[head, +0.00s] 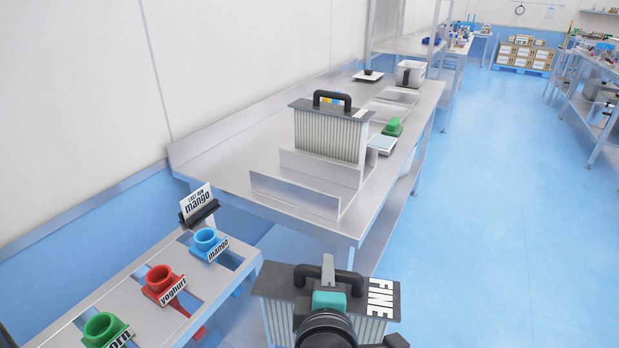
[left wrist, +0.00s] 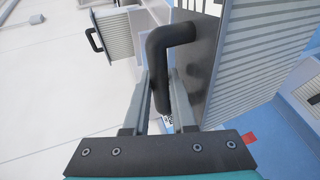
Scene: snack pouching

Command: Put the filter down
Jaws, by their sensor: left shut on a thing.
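The filter marked FINE (head: 380,298), a grey pleated block with a black handle, hangs at the bottom of the head view. My left gripper (head: 328,275) is shut on its black handle; in the left wrist view the two fingers (left wrist: 162,85) sit on either side of the handle (left wrist: 163,65). The held filter is in front of the steel bench's near end, apart from it. A second pleated filter (head: 328,135) with a black handle stands upright on the bench behind a metal rail. It also shows in the left wrist view (left wrist: 119,36). My right gripper is in neither view.
The steel bench (head: 235,155) has an empty-looking slot between two upright metal rails (head: 293,195) at its near end. A green piece (head: 393,127) and trays lie farther back. A lower stand at left holds blue (head: 205,240), red (head: 160,280) and green (head: 103,328) labelled nozzles.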

